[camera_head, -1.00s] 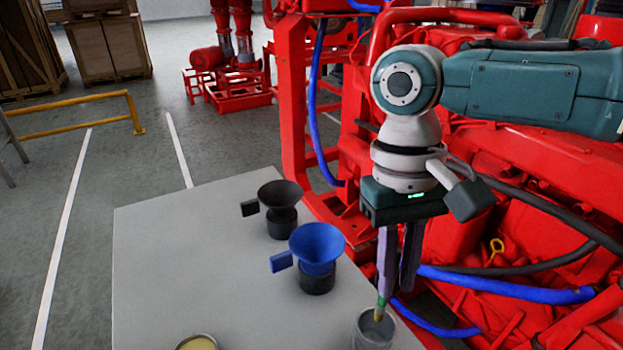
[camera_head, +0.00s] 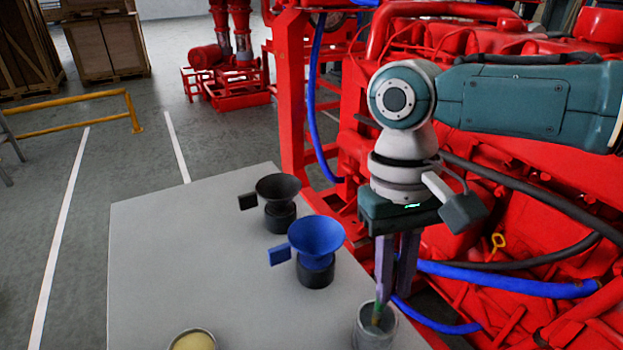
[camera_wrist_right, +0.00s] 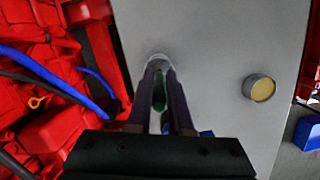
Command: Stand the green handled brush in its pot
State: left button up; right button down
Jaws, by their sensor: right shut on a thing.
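My right gripper (camera_head: 387,296) points down above the near right part of the table. It is shut on the green handled brush (camera_head: 377,312), whose lower end is inside the mouth of a grey metal pot (camera_head: 374,334). In the right wrist view the green handle (camera_wrist_right: 159,92) lies between the two fingers, and the pot's rim (camera_wrist_right: 158,59) shows just beyond them. The fingers cover part of the handle. I cannot tell whether the brush touches the pot's bottom. My left gripper is not in view.
A blue funnel (camera_head: 316,236) and a black funnel (camera_head: 278,188) stand on dark bases on the grey table (camera_head: 180,270). A tin with yellowish contents (camera_head: 193,341) is at the near edge. The red engine (camera_head: 470,220) with hoses is close on the right.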

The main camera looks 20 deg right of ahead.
jog(key=shift+f+b, duration=0.35)
jog(key=shift+f, duration=0.35)
jog(key=shift+p, duration=0.4)
jog(key=shift+f, duration=0.15)
jog(key=shift+f+b, duration=0.4)
jog(key=shift+f, duration=0.1)
dwell(0.4)
